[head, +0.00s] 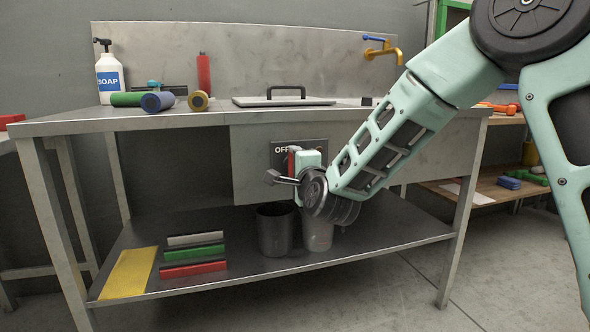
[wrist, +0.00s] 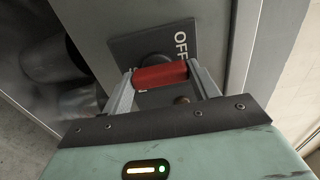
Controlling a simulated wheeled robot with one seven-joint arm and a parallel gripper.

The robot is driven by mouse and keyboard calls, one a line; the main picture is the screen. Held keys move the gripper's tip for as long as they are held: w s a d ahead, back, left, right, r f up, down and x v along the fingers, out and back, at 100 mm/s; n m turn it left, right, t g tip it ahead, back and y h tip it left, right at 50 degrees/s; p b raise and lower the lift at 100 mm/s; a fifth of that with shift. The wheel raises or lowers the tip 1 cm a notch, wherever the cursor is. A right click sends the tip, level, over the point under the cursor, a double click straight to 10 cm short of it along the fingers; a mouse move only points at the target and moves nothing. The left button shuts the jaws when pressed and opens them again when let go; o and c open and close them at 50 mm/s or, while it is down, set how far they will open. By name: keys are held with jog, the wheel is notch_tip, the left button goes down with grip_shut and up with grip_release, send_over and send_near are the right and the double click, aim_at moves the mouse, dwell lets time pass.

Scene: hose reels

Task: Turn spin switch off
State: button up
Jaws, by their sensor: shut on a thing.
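The spin switch is a red handle on a dark plate on the front panel of the metal sink table. In the wrist view the red handle (wrist: 160,76) lies between the two fingers of my gripper (wrist: 163,78), which are closed on its ends. My gripper (head: 285,178) is at the handle, and my wrist covers most of the switch.
The metal table (head: 170,122) carries a soap bottle (head: 110,77), colored rolls and a lidded sink (head: 284,101). Metal cups (head: 275,230) stand on the lower shelf below my wrist, near colored bars (head: 194,268). Open floor lies in front.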

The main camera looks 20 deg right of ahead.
dwell(0.4)
jog(key=o, duration=1)
jog(key=shift+s+b, duration=3.75)
jog(key=shift+s, duration=4.95)
